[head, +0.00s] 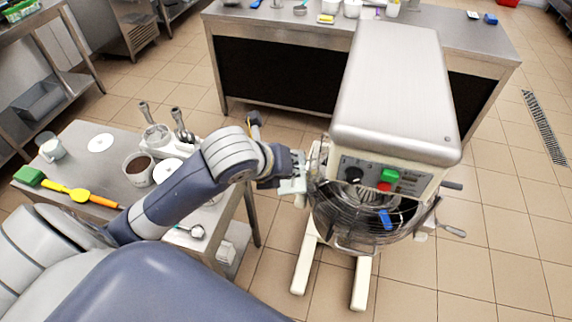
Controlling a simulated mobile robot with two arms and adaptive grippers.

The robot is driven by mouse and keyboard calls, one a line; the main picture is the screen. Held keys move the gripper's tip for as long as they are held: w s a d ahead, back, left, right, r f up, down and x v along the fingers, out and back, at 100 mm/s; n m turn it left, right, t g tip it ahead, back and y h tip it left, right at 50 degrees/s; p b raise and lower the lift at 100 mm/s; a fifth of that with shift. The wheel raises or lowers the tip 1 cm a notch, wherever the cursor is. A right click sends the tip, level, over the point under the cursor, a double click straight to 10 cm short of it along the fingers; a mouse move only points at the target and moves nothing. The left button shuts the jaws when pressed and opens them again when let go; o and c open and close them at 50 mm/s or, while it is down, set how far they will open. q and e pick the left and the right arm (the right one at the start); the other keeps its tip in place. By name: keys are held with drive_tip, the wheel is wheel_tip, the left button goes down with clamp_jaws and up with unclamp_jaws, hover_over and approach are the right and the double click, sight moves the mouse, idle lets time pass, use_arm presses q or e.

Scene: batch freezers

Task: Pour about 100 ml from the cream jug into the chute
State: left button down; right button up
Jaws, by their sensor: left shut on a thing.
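My left gripper (297,185) is at the left side of the mixer, beside the wire guard over its bowl (345,222). It is shut on a pale thing (317,162) that is partly hidden by the fingers and runs in with the mixer's side; I cannot tell if it is a jug. A small clear jug with white contents (51,148) stands on the left table. A blue piece (385,219) sits on the front of the wire guard; I cannot tell if it is the chute. My right gripper is not in view.
The mixer (392,95) has green and red buttons and stands on the tiled floor. A long counter (285,28) stands behind.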

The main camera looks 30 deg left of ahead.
use_arm(q)
drive_tip(key=shift+r, duration=0.15)
drive_tip(key=shift+w+a+p, duration=0.1)
drive_tip(key=shift+w+p, duration=0.05)
drive_tip(key=shift+p, duration=0.15)
idle(0.4)
drive_tip(key=shift+w+a+r+g+h+p, duration=0.1)
drive_tip(key=shift+w+r+g+h+p, duration=0.2)
drive_tip(key=shift+g+p, duration=0.1)
drive_tip(key=shift+r+g+p, duration=0.25)
drive_tip(key=shift+g+p, duration=0.05)
drive_tip(key=shift+p, duration=0.25)
idle(0.4)
drive_tip(key=shift+r, duration=0.1)
